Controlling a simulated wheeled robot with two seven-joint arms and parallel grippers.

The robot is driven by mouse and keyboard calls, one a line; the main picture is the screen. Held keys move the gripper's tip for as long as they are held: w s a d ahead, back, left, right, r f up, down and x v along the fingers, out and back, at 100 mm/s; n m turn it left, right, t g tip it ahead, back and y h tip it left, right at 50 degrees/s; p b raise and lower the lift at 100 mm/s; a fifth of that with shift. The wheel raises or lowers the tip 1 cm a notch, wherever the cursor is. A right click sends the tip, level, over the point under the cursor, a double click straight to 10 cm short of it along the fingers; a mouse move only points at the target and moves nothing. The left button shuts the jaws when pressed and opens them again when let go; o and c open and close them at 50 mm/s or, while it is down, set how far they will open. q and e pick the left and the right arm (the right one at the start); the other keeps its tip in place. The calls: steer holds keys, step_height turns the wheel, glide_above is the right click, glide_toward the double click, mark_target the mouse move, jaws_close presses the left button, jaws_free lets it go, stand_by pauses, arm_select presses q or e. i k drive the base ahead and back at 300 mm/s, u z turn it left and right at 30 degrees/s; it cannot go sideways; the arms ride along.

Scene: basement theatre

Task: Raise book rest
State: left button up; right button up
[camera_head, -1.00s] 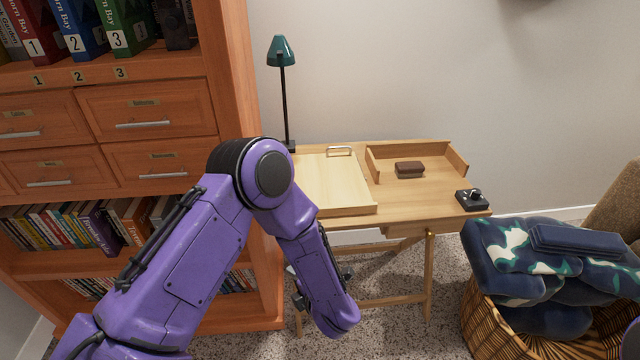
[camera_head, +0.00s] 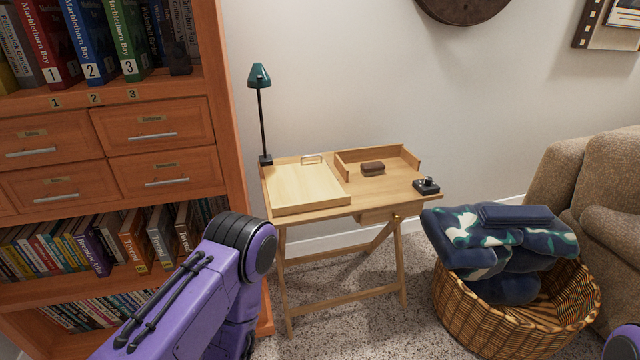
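The book rest (camera_head: 303,190) is a pale wooden board lying flat on the left part of the small wooden desk (camera_head: 375,199). My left arm comes in from the lower left, in front of the bookcase, and is apart from the desk. My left gripper is hidden below or behind the arm. Only a small purple part of my right side shows at the lower right corner, and the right gripper is out of view.
A green lamp (camera_head: 260,77) stands at the desk's back left. A brown block (camera_head: 373,168) lies in a low-walled tray, and a black device (camera_head: 426,186) sits at the right. A bookcase (camera_head: 228,110) stands left; a wicker basket (camera_head: 463,318) with blankets (camera_head: 500,241) and a sofa (camera_head: 587,185) stand right.

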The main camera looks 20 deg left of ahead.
mark_target(299, 187)
steer(key=z, duration=0.2)
steer(key=i, duration=0.75)
steer(key=u, duration=0.8)
steer(key=i, duration=0.6)
steer(key=u, duration=1.1)
